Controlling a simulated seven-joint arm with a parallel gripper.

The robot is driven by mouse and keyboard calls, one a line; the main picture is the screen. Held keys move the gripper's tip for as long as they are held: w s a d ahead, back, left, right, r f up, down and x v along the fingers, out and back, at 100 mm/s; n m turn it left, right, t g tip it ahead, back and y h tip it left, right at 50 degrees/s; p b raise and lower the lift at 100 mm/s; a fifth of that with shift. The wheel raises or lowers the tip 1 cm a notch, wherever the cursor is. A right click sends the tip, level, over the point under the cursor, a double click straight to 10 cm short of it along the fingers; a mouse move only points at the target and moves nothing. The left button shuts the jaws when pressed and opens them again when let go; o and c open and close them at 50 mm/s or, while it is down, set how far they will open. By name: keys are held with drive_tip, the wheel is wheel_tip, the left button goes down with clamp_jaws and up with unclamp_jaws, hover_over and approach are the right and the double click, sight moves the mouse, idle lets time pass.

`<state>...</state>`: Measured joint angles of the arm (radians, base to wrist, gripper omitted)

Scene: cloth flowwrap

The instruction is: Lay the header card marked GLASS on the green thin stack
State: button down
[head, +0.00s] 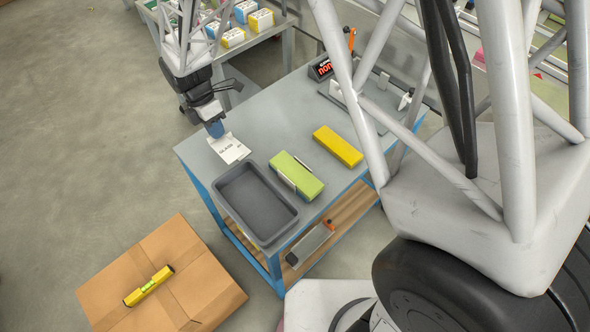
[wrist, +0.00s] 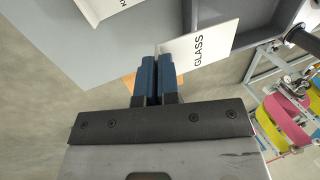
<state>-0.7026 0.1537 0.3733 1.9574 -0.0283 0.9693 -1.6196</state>
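The white header card marked GLASS (head: 226,146) is at the gripper's tips above the near-left corner of the grey table; in the wrist view the GLASS card (wrist: 200,45) stretches from the blue fingertips toward the upper right. My gripper (head: 217,131) has its blue fingers close together, with the card's edge at them; they also show in the wrist view (wrist: 158,65). The thin edge between the fingers is hard to see. The green thin stack (head: 290,171), with a pale upright strip along its side, lies on the table to the right of the card, clear of the gripper.
A second white card (wrist: 98,6) lies under or beside the GLASS card. An empty dark grey tray (head: 246,207) sits at the table's near edge. A yellow stack (head: 338,146) lies right of the green one. A black box with red lettering (head: 321,69) stands farther back.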

drive_tip(key=s+d, duration=0.9)
drive_tip(key=d, duration=0.3)
drive_tip(key=s+d, duration=0.8)
drive_tip(key=d, duration=0.5)
drive_tip(key=shift+s+f, duration=0.15)
drive_tip(key=shift+s, duration=0.25)
drive_tip(key=shift+w, duration=0.1)
hover_over(288, 161)
drive_tip(key=shift+a+f, duration=0.2)
drive_tip(key=shift+f, duration=0.5)
drive_tip(key=shift+w+a+f, duration=0.1)
drive_tip(key=shift+w+a, duration=0.1)
drive_tip(key=shift+w, duration=0.2)
drive_tip(key=shift+s+f, duration=0.1)
drive_tip(key=shift+f, duration=1.65)
drive_tip(key=shift+f, duration=0.1)
